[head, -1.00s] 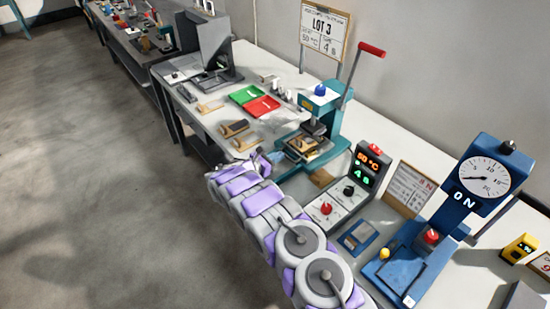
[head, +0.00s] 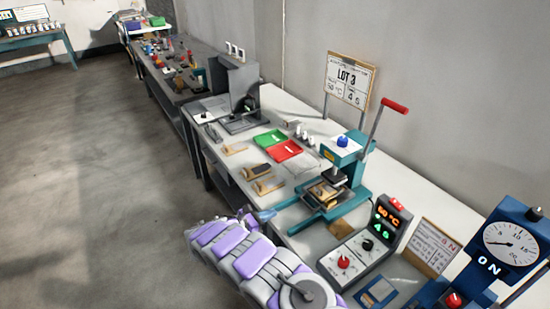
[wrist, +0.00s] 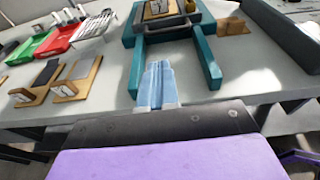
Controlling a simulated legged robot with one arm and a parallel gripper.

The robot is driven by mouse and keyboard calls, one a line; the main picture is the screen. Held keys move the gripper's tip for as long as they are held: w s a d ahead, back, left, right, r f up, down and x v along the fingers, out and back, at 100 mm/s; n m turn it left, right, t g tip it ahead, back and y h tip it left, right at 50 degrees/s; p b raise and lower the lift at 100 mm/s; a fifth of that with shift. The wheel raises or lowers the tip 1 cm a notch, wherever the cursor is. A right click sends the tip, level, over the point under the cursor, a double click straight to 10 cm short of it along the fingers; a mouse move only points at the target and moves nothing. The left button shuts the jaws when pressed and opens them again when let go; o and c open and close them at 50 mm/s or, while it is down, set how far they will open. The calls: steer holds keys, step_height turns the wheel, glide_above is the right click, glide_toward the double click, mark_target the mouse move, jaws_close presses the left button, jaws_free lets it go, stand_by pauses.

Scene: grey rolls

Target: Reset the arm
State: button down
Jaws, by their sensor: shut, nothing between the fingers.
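My arm, with purple and grey links, reaches from the bottom of the head view toward the table's front edge. My gripper (head: 262,214) is at its far end, beside the front of the teal press (head: 330,205). In the wrist view my gripper (wrist: 157,88) shows as pale blue fingers held together, with nothing between them. It points at the press base (wrist: 205,60), between its two teal rails. I cannot tell how high it is above the table.
Wooden blocks (head: 262,178) and red (head: 285,149) and green trays (head: 269,138) lie left of the press. A control box (head: 368,243) and a blue gauge machine (head: 508,245) stand to its right. The floor (head: 100,200) at left is clear.

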steer(key=s+d+r+m+g+h, duration=0.1)
steer(key=s+d+r+m+g, duration=0.15)
steer(key=d+r, duration=0.45)
steer(key=s+d+r+m+g, duration=0.2)
steer(key=d+r+m+g, duration=0.15)
steer(key=d+r, duration=0.4)
steer(key=s+d+r+m+g+y, duration=0.2)
steer(key=s+d+r+m+g, duration=0.1)
steer(key=s+d+r+m, duration=0.55)
steer(key=s+d+r+m+g+y, duration=0.1)
steer(key=s+r+m+g+y, duration=0.15)
steer(key=s, duration=0.75)
steer(key=s+d+r+m+g+y, duration=0.1)
steer(key=s+d+m+y, duration=0.15)
steer(key=s, duration=0.75)
steer(key=s+a+m+t+y, duration=0.1)
steer(key=s+a+m+y, duration=0.1)
steer(key=s+a, duration=0.3)
steer(key=s+a+m+y, duration=0.3)
steer(key=s+a+y, duration=0.1)
steer(key=s, duration=0.9)
steer(key=shift+a+f+t+y, duration=0.35)
steer(key=shift+a+f+y, duration=0.05)
steer(key=shift+a, duration=0.1)
